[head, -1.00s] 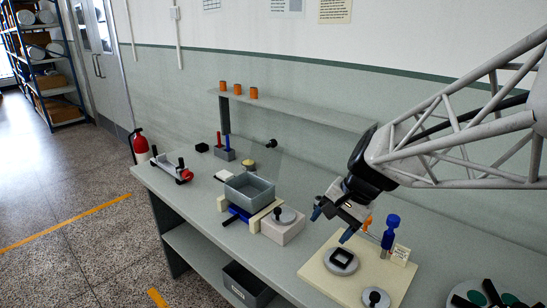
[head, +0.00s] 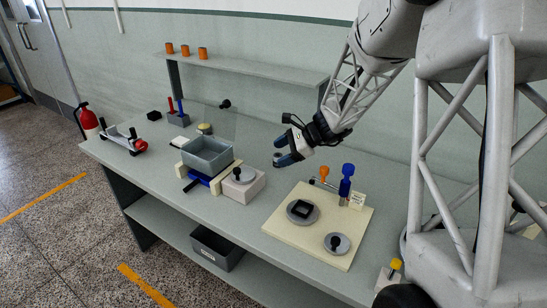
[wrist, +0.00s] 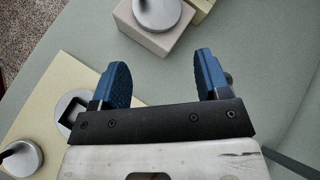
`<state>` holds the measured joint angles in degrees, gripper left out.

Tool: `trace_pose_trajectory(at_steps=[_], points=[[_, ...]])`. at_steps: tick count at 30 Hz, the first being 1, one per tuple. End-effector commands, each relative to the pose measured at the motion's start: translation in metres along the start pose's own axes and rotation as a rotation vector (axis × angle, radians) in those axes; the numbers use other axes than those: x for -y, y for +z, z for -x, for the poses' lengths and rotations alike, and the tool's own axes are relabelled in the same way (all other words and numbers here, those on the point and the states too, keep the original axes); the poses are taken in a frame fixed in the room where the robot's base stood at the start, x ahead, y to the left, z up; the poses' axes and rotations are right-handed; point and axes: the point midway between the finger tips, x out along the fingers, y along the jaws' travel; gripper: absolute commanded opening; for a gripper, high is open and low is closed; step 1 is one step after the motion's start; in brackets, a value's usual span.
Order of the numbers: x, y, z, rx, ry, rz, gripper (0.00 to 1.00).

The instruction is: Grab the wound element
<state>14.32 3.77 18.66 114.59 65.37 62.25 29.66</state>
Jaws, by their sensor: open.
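My gripper (head: 280,150) is open and empty above the bench, behind the cream board (head: 345,262). In the wrist view its two blue fingers (wrist: 163,72) stand wide apart over bare bench. A black square piece (head: 300,209) sits on a round grey disc on the board; it also shows in the wrist view, partly hidden behind the left finger (wrist: 74,108). I cannot tell whether this is the wound element. A second grey disc with a dark knob (head: 336,242) is on the board. Another knobbed disc (head: 241,173) rests on a pale block left of my gripper.
A grey bin (head: 207,157) stands left of the pale block. Blue (head: 346,183) and orange (head: 324,171) handled tools stand at the board's back edge beside a small label. A shelf (head: 245,67) runs along the wall.

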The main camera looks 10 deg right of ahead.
Motion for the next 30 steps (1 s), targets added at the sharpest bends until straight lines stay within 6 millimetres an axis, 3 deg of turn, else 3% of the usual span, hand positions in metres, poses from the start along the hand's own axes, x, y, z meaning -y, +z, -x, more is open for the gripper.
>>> trace_pose_trajectory(at_steps=[6, 15, 21, 30], points=[[0.037, -0.052, -0.014, 0.077, -0.092, -0.188, 0.69], [0.075, -0.118, -0.027, 0.170, -0.205, -0.402, 0.69], [0.085, -0.138, -0.030, 0.199, -0.239, -0.464, 0.69], [0.086, -0.140, -0.030, 0.202, -0.243, -0.471, 0.69]])
